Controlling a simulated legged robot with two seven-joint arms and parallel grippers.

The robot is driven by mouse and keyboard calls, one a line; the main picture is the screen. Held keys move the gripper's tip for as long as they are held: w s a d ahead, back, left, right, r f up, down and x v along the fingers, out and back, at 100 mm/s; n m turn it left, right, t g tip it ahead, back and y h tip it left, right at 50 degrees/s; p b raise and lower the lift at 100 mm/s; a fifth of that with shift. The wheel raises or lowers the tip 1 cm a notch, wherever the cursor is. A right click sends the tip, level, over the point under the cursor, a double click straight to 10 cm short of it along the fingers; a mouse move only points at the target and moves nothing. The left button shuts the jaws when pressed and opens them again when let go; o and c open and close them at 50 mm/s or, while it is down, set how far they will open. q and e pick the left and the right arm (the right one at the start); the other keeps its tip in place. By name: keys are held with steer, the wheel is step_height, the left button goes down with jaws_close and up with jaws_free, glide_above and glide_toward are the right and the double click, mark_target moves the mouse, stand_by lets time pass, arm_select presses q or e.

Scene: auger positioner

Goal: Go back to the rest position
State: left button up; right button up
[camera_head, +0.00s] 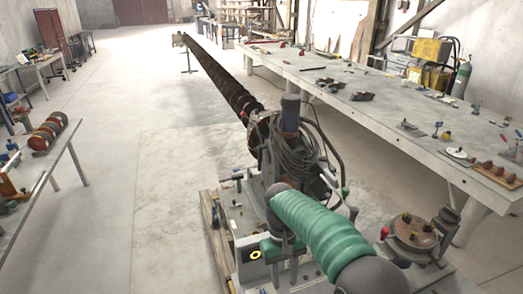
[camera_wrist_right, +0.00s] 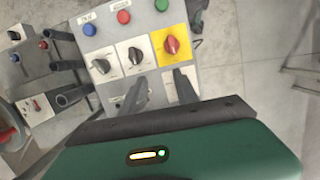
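My right arm, in a green sleeve, comes in from the lower right of the head view and bends down at the wrist. My right gripper (camera_head: 269,248) is beside the control box (camera_head: 251,270) of the auger positioner. In the right wrist view its two dark fingers (camera_wrist_right: 160,84) are apart with nothing between them, in front of the lower panel. That panel has a red knob on a yellow plate (camera_wrist_right: 172,45), two black knobs and blue, red and green buttons. Whether a finger touches the panel is unclear. My left gripper is not in view.
The long auger (camera_head: 222,82) runs back from the machine. A long workbench (camera_head: 375,112) with scattered tools stands on the right. A table (camera_head: 58,160) with orange and dark discs is at the left. The floor (camera_head: 120,120) between is clear.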

steer(key=s+d+f+m+t, duration=0.1)
steer(key=s+d+f+t, duration=0.1)
steer(key=s+d, duration=0.4)
steer(key=s+d+f+m+t, duration=0.2)
steer(key=s+d, duration=0.5)
steer(key=s, duration=0.5)
steer(key=shift+d+t+y, duration=0.25)
steer(key=shift+t+y, duration=0.15)
